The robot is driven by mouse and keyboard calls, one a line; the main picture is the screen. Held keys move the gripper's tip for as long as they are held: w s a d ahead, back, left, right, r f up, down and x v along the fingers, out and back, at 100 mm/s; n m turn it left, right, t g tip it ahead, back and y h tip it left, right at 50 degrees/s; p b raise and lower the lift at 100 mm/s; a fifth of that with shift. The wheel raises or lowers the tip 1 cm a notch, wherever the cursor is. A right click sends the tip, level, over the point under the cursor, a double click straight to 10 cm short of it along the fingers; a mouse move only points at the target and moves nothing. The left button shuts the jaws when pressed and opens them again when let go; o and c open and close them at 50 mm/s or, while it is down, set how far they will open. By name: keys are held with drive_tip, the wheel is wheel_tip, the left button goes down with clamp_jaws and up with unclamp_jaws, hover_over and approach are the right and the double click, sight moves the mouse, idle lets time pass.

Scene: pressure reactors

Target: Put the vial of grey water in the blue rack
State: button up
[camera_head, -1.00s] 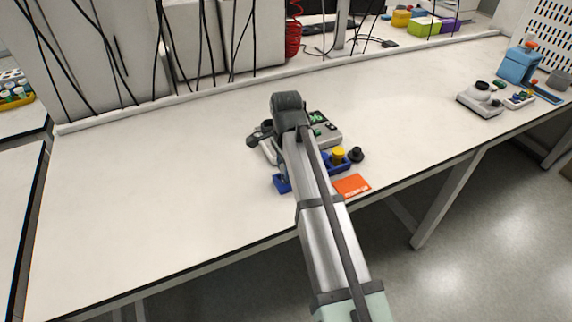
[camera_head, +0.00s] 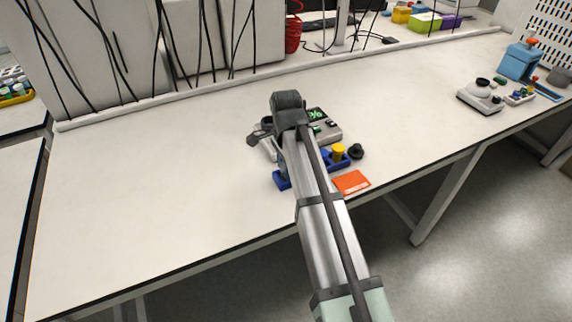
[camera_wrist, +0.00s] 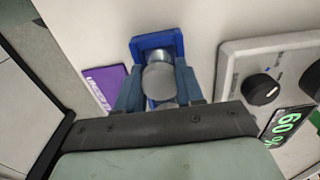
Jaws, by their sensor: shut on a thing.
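The blue rack (camera_head: 283,181) stands near the front of the bench, partly hidden behind my arm in the head view. In the wrist view one end of the rack (camera_wrist: 157,41) shows just beyond my fingers. My gripper (camera_wrist: 158,88) is shut on a vial with a round grey cap (camera_wrist: 159,80). The cap overlaps the rack's end opening from this camera. The vial's body and its water are mostly hidden under the cap, and I cannot tell how deep it sits. In the head view my arm hides the fingers and the vial.
A device with a black knob (camera_wrist: 261,89) and a green display (camera_wrist: 288,124) stands close beside the rack. A purple card (camera_wrist: 104,87) lies near the bench edge. A yellow-capped vial (camera_head: 338,152), a black-capped item (camera_head: 356,151) and an orange card (camera_head: 351,181) are by the rack. The bench left is clear.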

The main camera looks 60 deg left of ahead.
drive_tip(key=o, duration=1.2)
drive_tip(key=shift+f, duration=0.1)
drive_tip(key=shift+o, duration=0.3)
drive_tip(key=o, duration=0.4)
drive_tip(key=shift+r, duration=3.55)
